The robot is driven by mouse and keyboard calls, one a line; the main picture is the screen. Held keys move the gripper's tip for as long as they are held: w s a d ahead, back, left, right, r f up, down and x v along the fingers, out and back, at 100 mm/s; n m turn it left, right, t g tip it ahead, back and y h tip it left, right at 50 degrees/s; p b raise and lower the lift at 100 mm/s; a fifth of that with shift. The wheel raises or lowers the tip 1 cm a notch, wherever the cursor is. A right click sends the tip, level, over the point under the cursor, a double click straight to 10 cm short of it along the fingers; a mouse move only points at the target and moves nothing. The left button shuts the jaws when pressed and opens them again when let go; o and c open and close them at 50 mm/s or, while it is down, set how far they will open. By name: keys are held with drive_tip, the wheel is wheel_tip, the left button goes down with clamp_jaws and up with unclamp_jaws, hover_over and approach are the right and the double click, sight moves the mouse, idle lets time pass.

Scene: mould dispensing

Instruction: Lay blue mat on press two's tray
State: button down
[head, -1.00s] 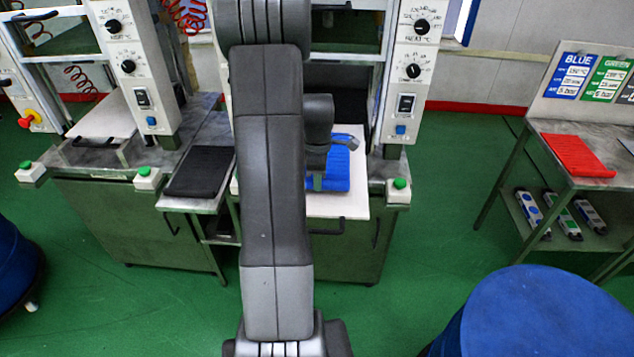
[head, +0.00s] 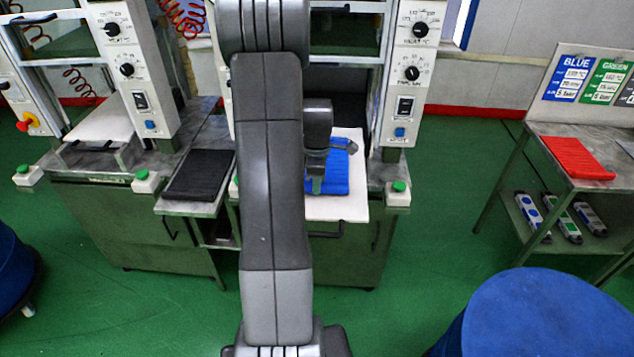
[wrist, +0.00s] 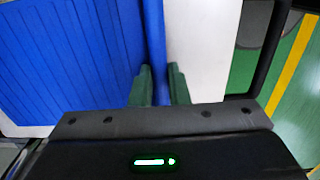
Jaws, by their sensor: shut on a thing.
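The blue mat (head: 337,172) is ribbed and lies over the white tray (head: 352,206) of the press behind my arm. It also shows in the wrist view (wrist: 60,62), with its raised edge between the fingers. My gripper (wrist: 158,88) is shut on that edge. In the head view my gripper (head: 313,185) is at the mat's near left side, and my arm hides part of the mat and tray. The white tray (wrist: 200,50) shows to the right of the mat in the wrist view. I cannot tell whether the mat rests fully on the tray.
A black mat (head: 201,175) lies on a side table left of the tray. Another press with a white tray (head: 104,122) stands further left. A red mat (head: 577,158) lies on the right table. A blue drum (head: 530,320) stands at front right. Green floor is open between.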

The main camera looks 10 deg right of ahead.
drive_tip(key=shift+f, duration=0.25)
drive_tip(key=c, duration=1.3)
unclamp_jaws()
wheel_tip(320, 180, up, 14)
drive_tip(key=shift+f+b, duration=0.1)
drive_tip(key=shift+b, duration=0.65)
wheel_tip(320, 180, down, 14)
drive_tip(key=shift+r+p, duration=0.2)
drive_tip(key=shift+p, duration=0.4)
drive_tip(key=shift+r, duration=0.1)
